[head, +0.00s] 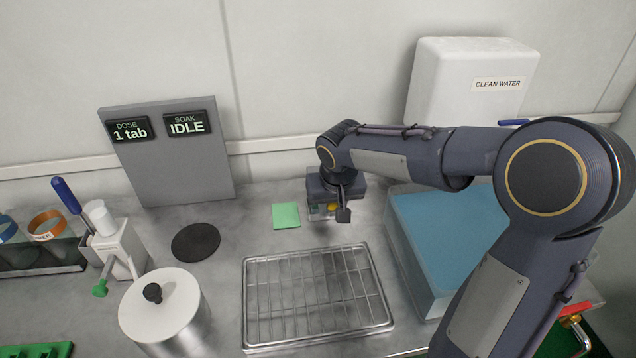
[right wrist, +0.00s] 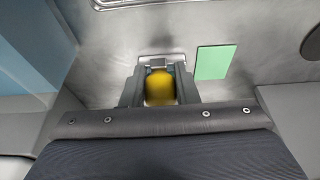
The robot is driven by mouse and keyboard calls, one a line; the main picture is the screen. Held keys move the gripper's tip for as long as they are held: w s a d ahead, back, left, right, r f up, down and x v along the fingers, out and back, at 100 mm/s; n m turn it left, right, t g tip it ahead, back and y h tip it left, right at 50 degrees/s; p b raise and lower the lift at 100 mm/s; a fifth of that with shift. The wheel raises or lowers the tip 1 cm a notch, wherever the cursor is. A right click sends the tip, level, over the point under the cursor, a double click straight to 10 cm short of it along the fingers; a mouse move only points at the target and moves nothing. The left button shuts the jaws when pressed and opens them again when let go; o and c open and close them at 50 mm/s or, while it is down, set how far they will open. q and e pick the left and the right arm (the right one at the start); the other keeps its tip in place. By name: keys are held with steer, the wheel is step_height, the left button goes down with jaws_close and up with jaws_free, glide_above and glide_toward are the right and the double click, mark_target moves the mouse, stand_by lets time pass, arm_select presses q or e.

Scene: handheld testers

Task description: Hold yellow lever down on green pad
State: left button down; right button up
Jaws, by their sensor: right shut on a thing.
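The green pad (head: 286,215) lies flat on the grey counter; it also shows in the right wrist view (right wrist: 214,62). My right gripper (head: 322,209) points down just right of the pad. Its fingers (right wrist: 160,90) are shut on a tester with a yellow lever (right wrist: 160,88), which lies between them. The gripper hides most of the tester, and I cannot tell whether the lever is pressed. My left gripper is out of view.
A wire rack tray (head: 318,297) lies in front of the pad. A blue-water tub (head: 440,235) stands right, near a white clean-water tank (head: 465,85). A black disc (head: 196,242) and a lidded steel canister (head: 165,310) are left. A display board (head: 175,165) reads "IDLE".

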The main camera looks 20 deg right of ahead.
steer(key=shift+s+a+f, duration=0.1)
steer(key=shift+s+f, duration=0.15)
steer(key=shift+f, duration=0.35)
steer(key=shift+b, duration=0.3)
steer(key=shift+s+f+b, duration=0.2)
steer(key=shift+f+b, duration=0.4)
steer(key=shift+f, duration=0.1)
steer(key=shift+s+f+b, duration=0.15)
steer(key=shift+f+b, duration=0.4)
steer(key=shift+f, duration=0.1)
steer(key=shift+f+b, duration=0.35)
steer(key=shift+f, duration=0.05)
steer(key=shift+r, duration=0.15)
stand_by(1.4)
steer(key=shift+w+r+p, duration=0.25)
steer(key=shift+r+p, duration=0.5)
steer(key=shift+r, duration=0.1)
steer(key=shift+w+r+p, duration=0.25)
steer(key=shift+r+p, duration=0.5)
steer(key=shift+r, duration=0.15)
